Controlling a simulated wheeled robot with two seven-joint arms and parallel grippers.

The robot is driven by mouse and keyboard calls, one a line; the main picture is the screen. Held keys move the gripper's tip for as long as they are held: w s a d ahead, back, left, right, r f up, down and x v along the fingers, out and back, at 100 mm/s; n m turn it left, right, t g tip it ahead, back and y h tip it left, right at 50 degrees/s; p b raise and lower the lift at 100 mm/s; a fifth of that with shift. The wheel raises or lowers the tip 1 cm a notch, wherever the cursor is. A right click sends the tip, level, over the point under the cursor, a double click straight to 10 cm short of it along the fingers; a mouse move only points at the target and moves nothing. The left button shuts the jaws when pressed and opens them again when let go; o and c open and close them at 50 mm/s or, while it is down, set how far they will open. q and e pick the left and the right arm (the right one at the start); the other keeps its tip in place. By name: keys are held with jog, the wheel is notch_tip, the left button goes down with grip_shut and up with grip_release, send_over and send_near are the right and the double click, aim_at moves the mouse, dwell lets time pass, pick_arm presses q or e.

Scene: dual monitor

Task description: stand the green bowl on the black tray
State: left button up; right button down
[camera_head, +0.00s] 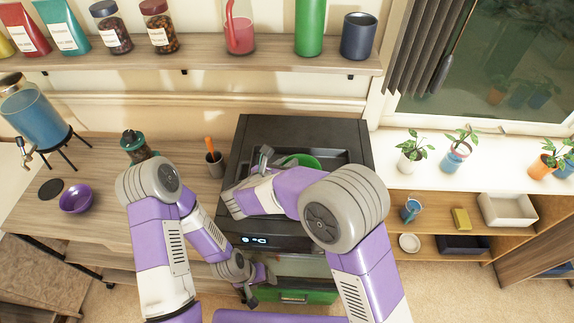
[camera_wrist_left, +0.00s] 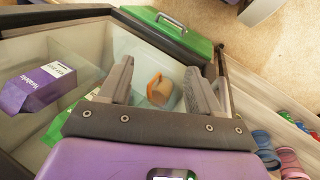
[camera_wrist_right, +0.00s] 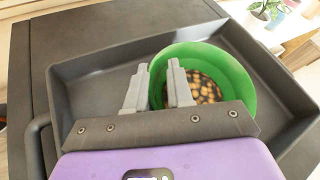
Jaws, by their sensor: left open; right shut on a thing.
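The green bowl (camera_wrist_right: 215,70) shows in the right wrist view with small round brown and yellow pieces inside. Its rim is between the fingers of my right gripper (camera_wrist_right: 160,80), which is shut on it. The bowl is upright over the black tray (camera_wrist_right: 95,85), within its walls; I cannot tell whether it touches the tray floor. In the head view the bowl (camera_head: 303,160) is partly hidden by my right arm, and the tray (camera_head: 352,156) lies on a black unit. My left gripper (camera_wrist_left: 157,80) is open and empty, low in front of the unit (camera_head: 258,288).
Below the left gripper is a glass-walled drawer (camera_wrist_left: 70,55) with a green front, holding a purple box (camera_wrist_left: 38,88). Left of the unit stand a cup with an orange-handled tool (camera_head: 214,160), a dark green bottle (camera_head: 135,146) and a purple bowl (camera_head: 76,198). A shelf hangs above.

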jog(key=c, duration=1)
grip_release()
jog(key=shift+f, duration=0.1)
jog(key=shift+r, duration=0.2)
jog(key=p+v, duration=0.4)
jog(key=v, duration=0.8)
jog(key=shift+f, duration=0.1)
